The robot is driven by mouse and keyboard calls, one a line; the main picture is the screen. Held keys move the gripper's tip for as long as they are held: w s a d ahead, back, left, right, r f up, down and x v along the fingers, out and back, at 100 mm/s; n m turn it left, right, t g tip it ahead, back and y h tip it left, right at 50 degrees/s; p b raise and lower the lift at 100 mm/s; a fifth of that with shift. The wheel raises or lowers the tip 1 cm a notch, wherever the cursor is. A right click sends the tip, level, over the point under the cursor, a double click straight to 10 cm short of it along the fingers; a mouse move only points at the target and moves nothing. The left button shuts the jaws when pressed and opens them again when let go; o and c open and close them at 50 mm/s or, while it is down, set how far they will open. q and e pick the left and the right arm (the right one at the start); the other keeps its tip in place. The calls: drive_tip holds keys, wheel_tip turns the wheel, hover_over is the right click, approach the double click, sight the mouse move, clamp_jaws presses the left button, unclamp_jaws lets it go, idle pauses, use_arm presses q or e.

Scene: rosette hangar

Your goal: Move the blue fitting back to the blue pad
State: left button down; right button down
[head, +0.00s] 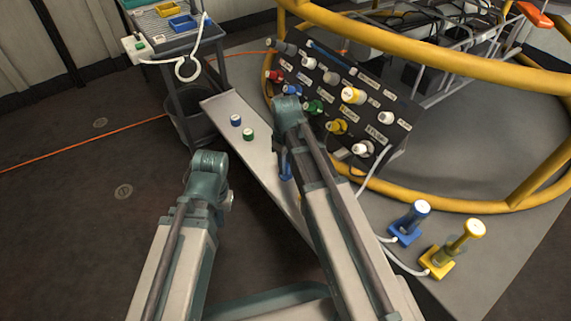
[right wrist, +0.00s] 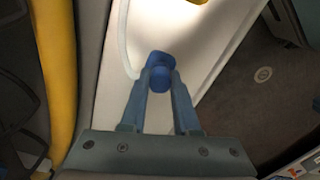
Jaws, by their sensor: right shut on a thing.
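In the right wrist view, my right gripper (right wrist: 159,88) is shut on the blue fitting (right wrist: 159,76). In the head view, blue (head: 286,168) shows beside my right forearm, which hides most of that spot. My left gripper (head: 228,201) is over the floor at the left, its fingers hidden. Another blue fitting (head: 421,208) stands on a blue base (head: 405,235) at the lower right.
The pale shelf (head: 222,108) holds a blue-ringed cap (head: 236,120) and a green-ringed cap (head: 248,134). A dark sloped panel (head: 318,95) with several coloured fittings stands behind. A yellow rail (head: 470,203) curves around it. A yellow fitting (head: 466,236) stands lower right. White cables run nearby.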

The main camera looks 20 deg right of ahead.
drive_tip(key=shift+f+b, duration=0.4)
idle(1.1)
drive_tip(key=c, duration=0.6)
unclamp_jaws()
drive_tip(key=shift+o, duration=0.2)
wheel_tip(320, 180, up, 14)
drive_tip(key=p, duration=1.4)
drive_tip(key=shift+f, duration=0.1)
